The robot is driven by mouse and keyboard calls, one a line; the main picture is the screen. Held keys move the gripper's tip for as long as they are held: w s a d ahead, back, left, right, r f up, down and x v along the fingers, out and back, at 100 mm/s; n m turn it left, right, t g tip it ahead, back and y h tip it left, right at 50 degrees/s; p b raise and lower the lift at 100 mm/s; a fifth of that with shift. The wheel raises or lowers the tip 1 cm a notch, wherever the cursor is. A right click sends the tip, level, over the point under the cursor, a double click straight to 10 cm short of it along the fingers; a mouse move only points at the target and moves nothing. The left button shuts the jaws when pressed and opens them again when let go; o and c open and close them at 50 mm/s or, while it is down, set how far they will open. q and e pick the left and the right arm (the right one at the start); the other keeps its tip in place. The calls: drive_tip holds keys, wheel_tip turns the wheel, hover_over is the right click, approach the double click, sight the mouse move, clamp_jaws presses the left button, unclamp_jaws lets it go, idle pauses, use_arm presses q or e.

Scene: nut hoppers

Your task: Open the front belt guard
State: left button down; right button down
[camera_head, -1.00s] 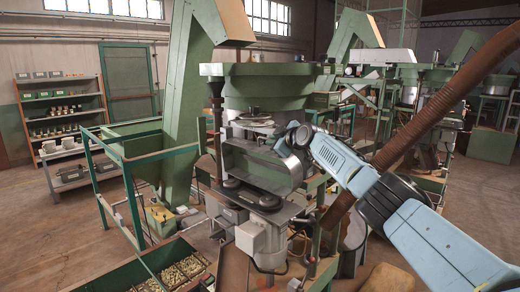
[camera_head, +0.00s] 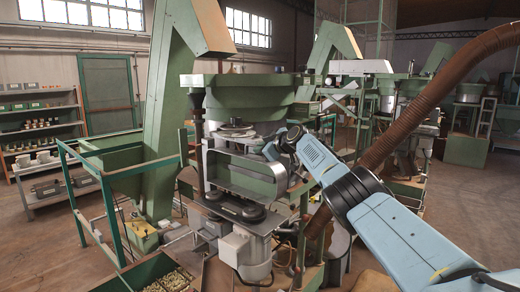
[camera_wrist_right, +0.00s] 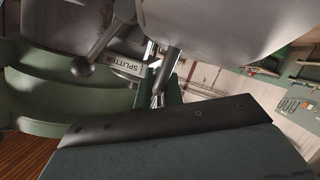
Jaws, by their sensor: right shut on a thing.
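The front belt guard (camera_head: 240,172) is a long rounded green cover with a bare metal rim, in the middle of the machine in the head view. My left gripper is out of view.
A green round hopper (camera_head: 245,95) stands above the guard. A grey motor (camera_head: 245,250) hangs below the pulleys. A green rail frame (camera_head: 95,200) and a bin of nuts (camera_head: 165,280) stand to the left.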

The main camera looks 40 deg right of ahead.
drive_tip(key=c, duration=1.5)
unclamp_jaws()
drive_tip(key=shift+s, duration=0.2)
drive_tip(key=shift+s+d+r+b, duration=0.1)
drive_tip(key=shift+s+r+b, duration=0.1)
drive_tip(key=shift+s+b, duration=0.25)
drive_tip(key=shift+b+v, duration=0.4)
drive_tip(key=shift+v, duration=0.6)
drive_tip(key=b+v, duration=0.3)
drive_tip(key=v, duration=0.7)
